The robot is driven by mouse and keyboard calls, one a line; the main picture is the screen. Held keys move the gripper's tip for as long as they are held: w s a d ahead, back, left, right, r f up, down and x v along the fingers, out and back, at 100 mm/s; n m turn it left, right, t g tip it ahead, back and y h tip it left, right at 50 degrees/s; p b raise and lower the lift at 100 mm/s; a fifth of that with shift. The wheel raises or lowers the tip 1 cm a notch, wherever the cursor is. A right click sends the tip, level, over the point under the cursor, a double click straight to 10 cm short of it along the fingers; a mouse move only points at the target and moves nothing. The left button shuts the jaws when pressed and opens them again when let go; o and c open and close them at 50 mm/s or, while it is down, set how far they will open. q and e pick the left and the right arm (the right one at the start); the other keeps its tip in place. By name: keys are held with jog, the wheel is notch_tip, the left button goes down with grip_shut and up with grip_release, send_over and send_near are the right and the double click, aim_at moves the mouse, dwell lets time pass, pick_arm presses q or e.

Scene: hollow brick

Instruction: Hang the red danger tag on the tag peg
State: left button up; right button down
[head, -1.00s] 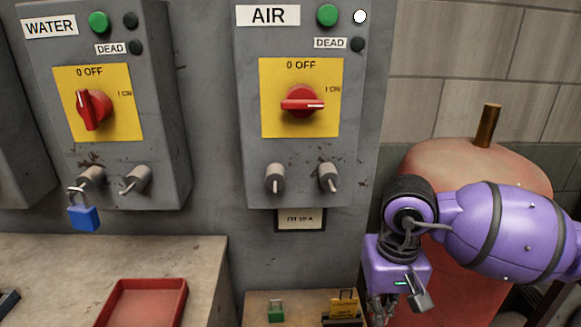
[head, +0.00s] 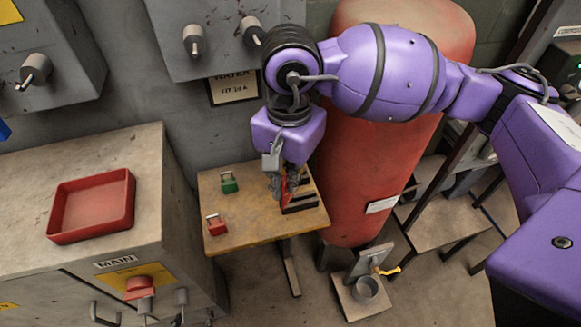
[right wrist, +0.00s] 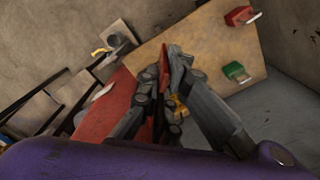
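The red danger tag (right wrist: 163,84) shows as a thin red strip between the fingers of my right gripper (right wrist: 172,78) in the right wrist view. In the head view my right gripper (head: 284,186) points down at the tag rack (head: 300,203) on the small table, with red beside its fingertips. The fingers are close around the tag, but I cannot tell whether they grip it. My left gripper is out of view.
A green padlock (head: 229,183) and a red padlock (head: 216,225) lie on the small wooden table (head: 255,221). An empty red tray (head: 92,205) sits on the left cabinet. A red tank (head: 375,170) stands close behind my right arm.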

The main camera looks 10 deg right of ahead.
jog(key=s+a+r+m, duration=0.1)
jog(key=s+a+m, duration=0.3)
jog(key=m, duration=0.5)
jog(key=a, duration=0.2)
jog(key=shift+s+a+r, duration=0.2)
jog(key=shift+a, duration=0.15)
